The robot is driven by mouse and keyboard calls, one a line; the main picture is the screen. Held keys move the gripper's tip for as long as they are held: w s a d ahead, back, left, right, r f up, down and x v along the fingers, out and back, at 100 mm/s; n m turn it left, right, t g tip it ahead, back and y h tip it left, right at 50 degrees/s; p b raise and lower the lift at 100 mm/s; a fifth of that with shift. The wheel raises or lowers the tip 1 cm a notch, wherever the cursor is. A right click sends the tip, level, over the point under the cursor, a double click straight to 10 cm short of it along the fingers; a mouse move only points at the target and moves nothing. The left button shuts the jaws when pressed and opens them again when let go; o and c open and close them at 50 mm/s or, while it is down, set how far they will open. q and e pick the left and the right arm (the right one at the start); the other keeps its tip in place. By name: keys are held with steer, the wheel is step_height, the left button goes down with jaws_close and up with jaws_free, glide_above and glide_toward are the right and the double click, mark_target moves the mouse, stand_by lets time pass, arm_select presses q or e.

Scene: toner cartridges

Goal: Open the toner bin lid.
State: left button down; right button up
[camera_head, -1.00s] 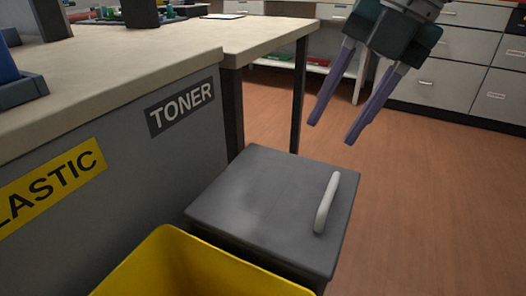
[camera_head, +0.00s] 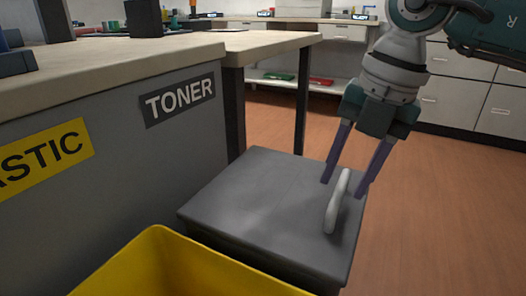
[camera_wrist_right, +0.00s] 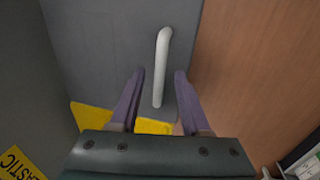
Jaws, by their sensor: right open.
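The toner bin's grey lid (camera_head: 262,205) lies flat and closed below the TONER label (camera_head: 180,101). A white bar handle (camera_head: 337,203) stands near the lid's right edge. My right gripper (camera_head: 343,190) is open over the handle, its two purple fingers pointing down on either side of the handle's far end. In the right wrist view the handle (camera_wrist_right: 161,68) shows between and beyond the open fingers (camera_wrist_right: 157,90); nothing is held. I cannot tell whether a finger touches the handle or lid. My left gripper is not in view.
A yellow bin (camera_head: 175,268) stands in front of the toner bin, close to it. A grey counter (camera_head: 90,70) with a PLASTIC label, partly cut off, borders the left. Open floor (camera_head: 440,215) lies to the right; drawers stand at the back.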

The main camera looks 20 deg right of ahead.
jaws_close()
stand_by(0.3)
steer(key=shift+r, duration=0.1)
stand_by(1.0)
